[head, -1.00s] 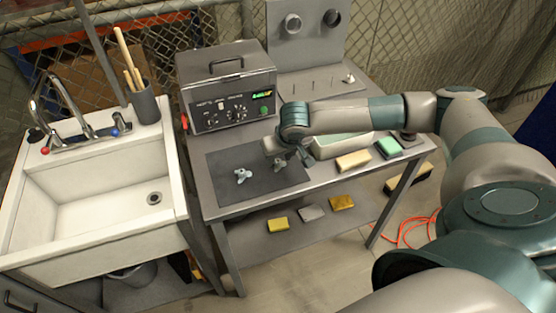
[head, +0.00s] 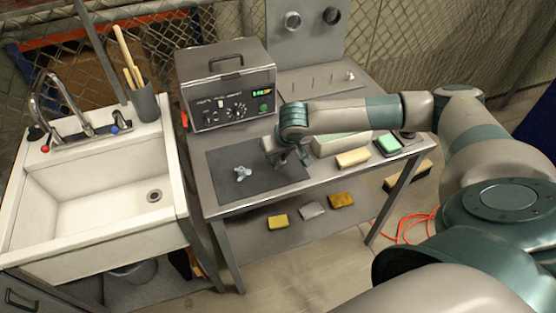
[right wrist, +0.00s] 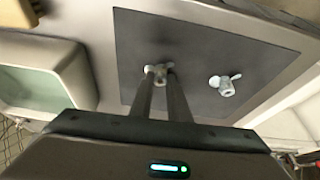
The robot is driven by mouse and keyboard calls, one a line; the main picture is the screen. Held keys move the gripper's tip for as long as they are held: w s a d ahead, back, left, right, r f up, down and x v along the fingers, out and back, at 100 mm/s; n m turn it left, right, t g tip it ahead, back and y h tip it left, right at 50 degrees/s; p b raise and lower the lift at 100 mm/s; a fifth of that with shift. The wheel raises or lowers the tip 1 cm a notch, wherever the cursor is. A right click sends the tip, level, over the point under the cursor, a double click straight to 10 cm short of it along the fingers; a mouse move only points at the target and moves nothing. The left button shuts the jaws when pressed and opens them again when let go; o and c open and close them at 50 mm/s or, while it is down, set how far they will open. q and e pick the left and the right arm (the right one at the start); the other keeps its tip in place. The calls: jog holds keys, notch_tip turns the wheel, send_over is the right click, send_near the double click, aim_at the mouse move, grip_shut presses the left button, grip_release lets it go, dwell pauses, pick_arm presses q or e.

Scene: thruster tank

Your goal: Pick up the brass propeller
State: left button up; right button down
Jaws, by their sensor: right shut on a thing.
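My right gripper (head: 282,157) is low over the dark mat (head: 222,162) on the bench. In the right wrist view its two fingers (right wrist: 159,78) are shut on a small propeller (right wrist: 157,70) with a dull, warm beige-grey tone, which I take as the brass propeller. In the head view it is mostly hidden by the gripper. Whether it still touches the mat is hard to tell. A second, paler bluish-grey propeller (head: 242,173) lies on the mat to the left, also in the right wrist view (right wrist: 224,84). My left gripper is not in view.
A control box (head: 228,88) stands behind the mat. A pale tray (head: 336,144), a beige block (head: 353,158) and a green pad (head: 389,145) lie to the right. A peg plate (head: 318,85) with a small propeller is at the back. The sink (head: 95,205) is at left.

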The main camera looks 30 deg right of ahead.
jog(key=shift+r, duration=0.15)
jog(key=shift+r+b, duration=0.55)
notch_tip(320, 180, up, 2)
jog(key=shift+r+b, duration=0.2)
jog(key=shift+b, duration=0.55)
jog(key=d+r+b, duration=0.4)
jog(key=d+r, duration=0.3)
jog(key=d, duration=0.4)
jog(key=shift+d+r+b, duration=0.15)
jog(key=shift+d+b, duration=0.15)
